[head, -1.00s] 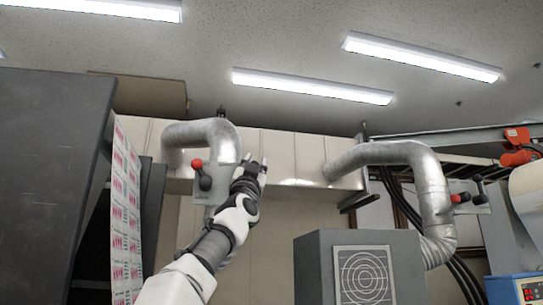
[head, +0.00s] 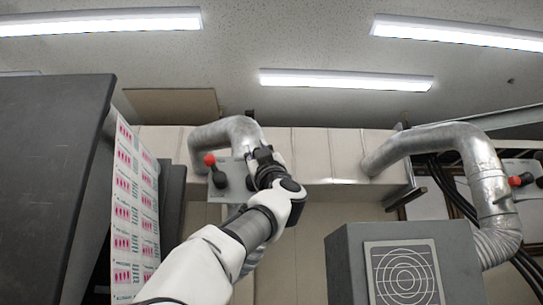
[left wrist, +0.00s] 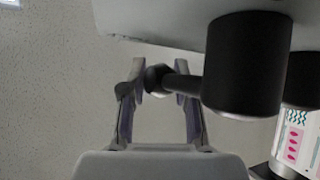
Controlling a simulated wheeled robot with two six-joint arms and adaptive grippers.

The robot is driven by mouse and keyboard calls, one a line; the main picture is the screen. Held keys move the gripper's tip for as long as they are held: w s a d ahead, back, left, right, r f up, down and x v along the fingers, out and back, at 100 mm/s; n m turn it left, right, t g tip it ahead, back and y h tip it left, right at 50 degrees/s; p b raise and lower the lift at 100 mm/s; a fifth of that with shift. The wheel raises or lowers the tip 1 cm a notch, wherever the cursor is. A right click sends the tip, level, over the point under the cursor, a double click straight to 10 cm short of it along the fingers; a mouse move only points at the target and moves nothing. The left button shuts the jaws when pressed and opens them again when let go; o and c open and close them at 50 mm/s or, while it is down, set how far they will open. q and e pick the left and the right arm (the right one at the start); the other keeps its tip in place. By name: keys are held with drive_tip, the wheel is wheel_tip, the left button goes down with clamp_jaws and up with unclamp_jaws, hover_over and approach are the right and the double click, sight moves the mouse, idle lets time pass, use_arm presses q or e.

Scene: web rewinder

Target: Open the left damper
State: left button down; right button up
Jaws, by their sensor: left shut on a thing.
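The left damper is a grey plate (head: 235,178) on a silver duct (head: 225,131), with a red ball (head: 210,159) and a black part (head: 219,178) at its left. My left gripper (head: 256,158) is at the plate's right side and covers part of it. In the left wrist view, its fingers (left wrist: 158,85) are on either side of a small dark knob (left wrist: 156,77). A short rod joins this knob to a thick black cylinder (left wrist: 243,65). The gripper is shut on the knob. My right gripper is not in view.
A second silver duct (head: 425,145) with another red ball (head: 515,181) is at the right. A grey box (head: 345,262) stands below it. A dark panel (head: 45,170) and a printed web (head: 133,210) stand at the left.

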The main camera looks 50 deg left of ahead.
use_arm(q)
drive_tip(key=shift+s+a+f+n+g, duration=0.1)
drive_tip(key=shift+s+a+n+g, duration=0.4)
drive_tip(key=shift+n, duration=0.1)
drive_tip(key=shift+w+d+f+g, duration=0.1)
drive_tip(key=shift+w+g, duration=0.1)
drive_tip(key=shift+g, duration=0.1)
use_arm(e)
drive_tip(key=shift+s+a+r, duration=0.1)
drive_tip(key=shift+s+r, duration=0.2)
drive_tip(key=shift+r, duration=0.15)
use_arm(q)
drive_tip(key=c, duration=0.8)
unclamp_jaws()
drive_tip(key=shift+c, duration=0.2)
drive_tip(key=shift+w+a, duration=0.1)
drive_tip(key=shift+a, duration=0.1)
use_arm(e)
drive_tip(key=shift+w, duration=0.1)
use_arm(q)
drive_tip(key=shift+d, duration=0.15)
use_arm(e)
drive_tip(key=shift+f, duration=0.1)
